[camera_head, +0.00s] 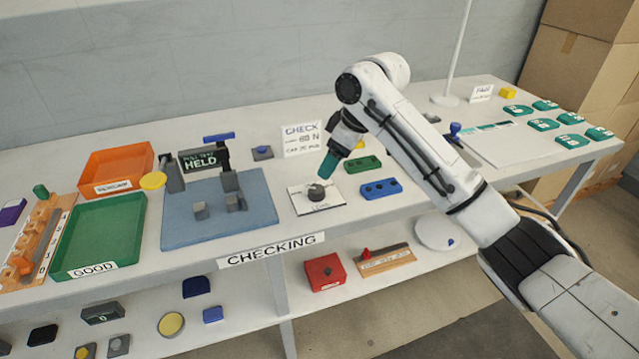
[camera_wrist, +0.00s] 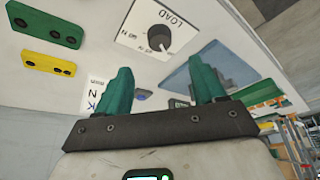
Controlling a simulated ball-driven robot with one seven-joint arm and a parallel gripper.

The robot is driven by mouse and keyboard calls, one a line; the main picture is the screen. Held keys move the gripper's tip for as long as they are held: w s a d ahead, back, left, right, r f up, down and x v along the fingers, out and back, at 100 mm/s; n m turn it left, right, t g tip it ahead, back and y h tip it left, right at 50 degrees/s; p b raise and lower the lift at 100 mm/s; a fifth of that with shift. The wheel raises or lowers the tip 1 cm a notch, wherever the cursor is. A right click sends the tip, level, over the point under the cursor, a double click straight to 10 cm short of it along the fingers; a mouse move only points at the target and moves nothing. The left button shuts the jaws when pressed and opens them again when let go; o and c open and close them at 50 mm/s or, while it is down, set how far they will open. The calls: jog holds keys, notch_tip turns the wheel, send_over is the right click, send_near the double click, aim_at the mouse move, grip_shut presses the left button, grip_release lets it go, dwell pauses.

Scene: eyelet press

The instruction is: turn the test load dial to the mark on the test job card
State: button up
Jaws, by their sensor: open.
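The load dial is a dark round knob (camera_head: 316,193) on a white plate (camera_head: 328,207) marked LOAD, on the bench right of the blue mat. In the wrist view the knob (camera_wrist: 159,38) shows on its plate beyond the fingers. My gripper (camera_head: 328,165) has teal fingers and is just above and behind the knob, apart from it as far as I can tell. In the wrist view the two fingers (camera_wrist: 163,90) stand wide apart with nothing between them. The white job card (camera_head: 302,138) reads CHECK and what looks like 60 N; its smaller line is hard to read.
A blue mat (camera_head: 180,237) with grey fixtures and a display reading HELD (camera_head: 203,163) lies to the left. A green block (camera_head: 362,164) and a blue block (camera_head: 380,189) lie close to the right of the dial. Green (camera_head: 140,232) and orange (camera_head: 90,187) trays stand further left.

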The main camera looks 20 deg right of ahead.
aim_at(317, 189)
jog(key=x, duration=1)
jog(key=c, duration=1)
